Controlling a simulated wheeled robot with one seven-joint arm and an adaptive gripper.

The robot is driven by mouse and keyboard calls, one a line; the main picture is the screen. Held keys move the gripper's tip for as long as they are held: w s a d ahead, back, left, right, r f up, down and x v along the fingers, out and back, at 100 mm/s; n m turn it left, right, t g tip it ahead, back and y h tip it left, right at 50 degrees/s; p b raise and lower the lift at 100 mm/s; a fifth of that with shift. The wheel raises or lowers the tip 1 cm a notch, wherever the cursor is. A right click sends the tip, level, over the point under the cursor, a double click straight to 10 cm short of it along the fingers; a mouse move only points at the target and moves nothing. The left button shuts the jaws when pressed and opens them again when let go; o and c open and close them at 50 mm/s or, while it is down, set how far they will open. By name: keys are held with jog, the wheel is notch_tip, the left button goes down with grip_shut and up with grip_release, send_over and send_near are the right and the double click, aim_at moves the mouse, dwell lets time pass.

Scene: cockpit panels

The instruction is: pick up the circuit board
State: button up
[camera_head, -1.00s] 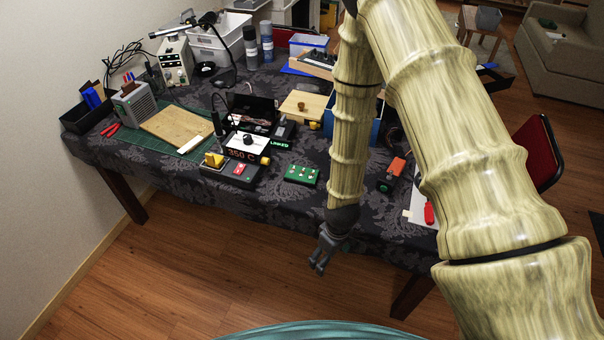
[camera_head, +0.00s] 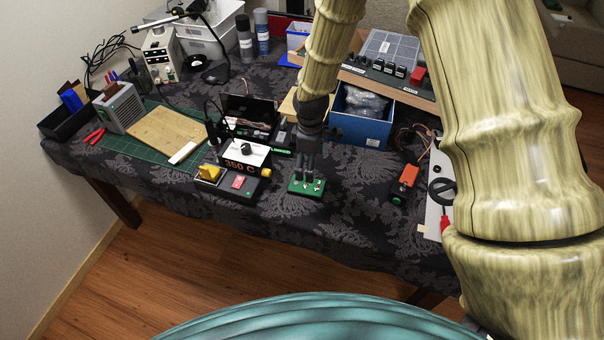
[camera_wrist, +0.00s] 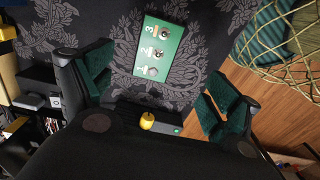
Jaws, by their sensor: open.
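The circuit board (camera_head: 306,188) is a small green rectangle lying flat near the front edge of the cloth-covered table. In the wrist view the board (camera_wrist: 160,48) shows three small metal parts numbered 1, 2 and 3. My gripper (camera_head: 308,172) is above the board, pointing down, and its fingers cover part of the board in the head view. In the wrist view my gripper (camera_wrist: 155,78) is open, with its fingers wide apart and the board lying between and beyond them. Nothing is between the fingers. I cannot tell the exact height above the board.
An orange-topped device (camera_head: 408,176) lies to the right. Bare cloth (camera_head: 345,205) is free around the board's front and right.

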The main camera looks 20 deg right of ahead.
jog(key=p, duration=0.2)
send_over(307, 185)
jog(key=shift+d+f, duration=0.15)
jog(key=shift+f, duration=2.6)
jog(key=shift+f+p, duration=0.75)
jog(key=shift+f, duration=0.45)
jog(key=shift+f+p, duration=0.4)
jog(key=shift+f, duration=0.95)
jog(key=c, duration=1.2)
